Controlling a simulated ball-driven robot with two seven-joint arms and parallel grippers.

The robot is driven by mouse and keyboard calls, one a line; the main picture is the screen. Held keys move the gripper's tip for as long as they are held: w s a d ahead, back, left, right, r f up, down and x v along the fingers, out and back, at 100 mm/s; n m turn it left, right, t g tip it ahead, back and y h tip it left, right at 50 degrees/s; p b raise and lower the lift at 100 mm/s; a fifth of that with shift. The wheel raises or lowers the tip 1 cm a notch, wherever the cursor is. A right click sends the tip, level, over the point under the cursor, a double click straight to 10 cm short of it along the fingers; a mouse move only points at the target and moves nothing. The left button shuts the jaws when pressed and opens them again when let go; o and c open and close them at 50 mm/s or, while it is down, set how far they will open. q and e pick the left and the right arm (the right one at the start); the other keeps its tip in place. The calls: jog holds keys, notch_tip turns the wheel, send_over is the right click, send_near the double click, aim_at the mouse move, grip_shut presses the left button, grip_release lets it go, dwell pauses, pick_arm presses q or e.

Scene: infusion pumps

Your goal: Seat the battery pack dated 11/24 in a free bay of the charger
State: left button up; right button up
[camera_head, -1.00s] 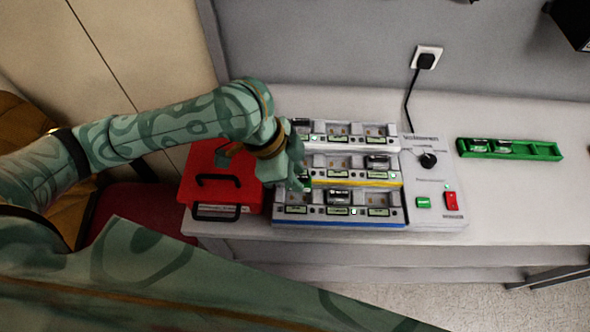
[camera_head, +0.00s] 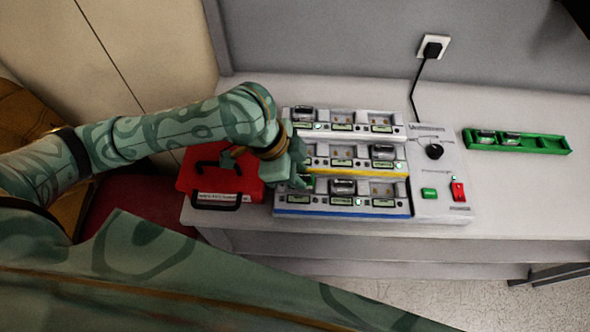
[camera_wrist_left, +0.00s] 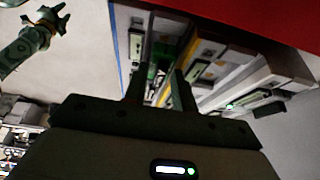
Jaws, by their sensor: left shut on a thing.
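The charger (camera_head: 439,197) has three rows of bays with white, yellow and blue front stripes. My left gripper (camera_head: 304,181) is shut on a battery pack (camera_head: 309,185) at the left bay of the front, blue-striped row. The gripper covers most of the pack, and I cannot tell if it is fully down in the bay. In the left wrist view the fingers (camera_wrist_left: 156,86) point at the charger rows, with a green pack edge (camera_wrist_left: 152,70) between them. No date is readable. My right gripper (camera_wrist_left: 40,28) shows small at the upper left there; its jaws are unclear.
Other packs sit in the back-left (camera_head: 303,114), middle-right (camera_head: 383,152) and front-middle (camera_head: 342,187) bays. Several bays look empty, including front right. A red case (camera_head: 222,180) stands close left of the charger. A green tray (camera_head: 550,145) with two packs lies right.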

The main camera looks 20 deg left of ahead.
pick_arm(q)
jog(key=shift+s+a+f, duration=0.1)
jog(key=shift+s+f, duration=0.15)
jog(key=shift+f, duration=0.25)
jog(key=shift+s+a+f, duration=0.1)
jog(key=shift+s+f, duration=0.15)
jog(key=shift+f, duration=0.2)
jog(key=o, duration=1.1)
jog(key=shift+s, duration=0.1)
jog(key=r, duration=0.1)
jog(key=a+r+p, duration=0.1)
jog(key=r, duration=0.1)
jog(key=w+r+p, duration=0.1)
jog(key=r, duration=0.1)
jog(key=shift+a, duration=0.2)
jog(key=s+p+v, duration=0.1)
jog(key=p+v, duration=0.3)
jog(key=v, duration=0.8)
jog(key=shift+d+r, duration=0.2)
jog(key=shift+r, duration=0.2)
